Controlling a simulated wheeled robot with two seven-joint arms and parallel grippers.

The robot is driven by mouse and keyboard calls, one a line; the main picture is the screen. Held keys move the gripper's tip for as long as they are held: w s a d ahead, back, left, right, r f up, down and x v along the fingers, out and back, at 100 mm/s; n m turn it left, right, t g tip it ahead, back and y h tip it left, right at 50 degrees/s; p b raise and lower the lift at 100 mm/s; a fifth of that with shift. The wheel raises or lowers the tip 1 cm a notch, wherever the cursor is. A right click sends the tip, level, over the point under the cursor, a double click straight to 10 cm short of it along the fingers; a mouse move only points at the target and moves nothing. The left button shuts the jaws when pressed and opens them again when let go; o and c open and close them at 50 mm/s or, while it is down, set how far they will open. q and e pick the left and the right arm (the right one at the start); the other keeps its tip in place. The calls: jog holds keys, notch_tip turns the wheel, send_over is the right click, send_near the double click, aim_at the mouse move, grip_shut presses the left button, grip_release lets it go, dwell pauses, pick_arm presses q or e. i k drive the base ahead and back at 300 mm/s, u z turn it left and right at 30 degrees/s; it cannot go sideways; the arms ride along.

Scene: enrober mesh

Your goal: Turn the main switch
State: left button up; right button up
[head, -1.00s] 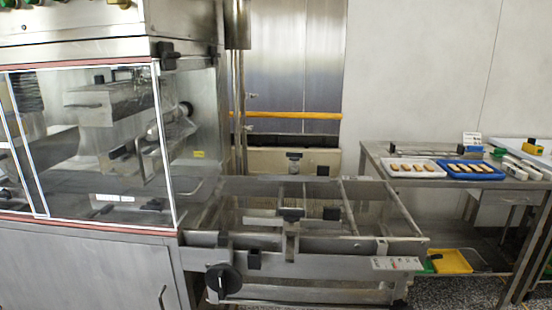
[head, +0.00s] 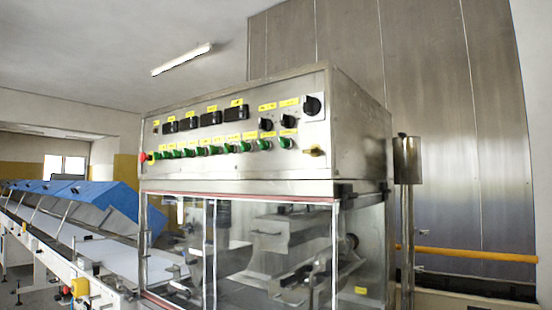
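The steel control panel (head: 225,133) of the machine faces me in the middle of the head view. I cannot read the labels, so I cannot tell which one is marked as the main switch. Neither of my grippers is in view.
Several green knobs (head: 198,151) line the panel's lower row, with a red button (head: 142,157) at the left end. Below is a glazed cabinet (head: 240,250). A conveyor with blue covers (head: 90,203) runs off left. A steel post (head: 407,230) stands right of the machine.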

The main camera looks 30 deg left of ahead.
aim_at(312, 106)
jog(key=u, duration=0.25)
jog(key=i, duration=0.85)
jog(key=u, duration=0.8)
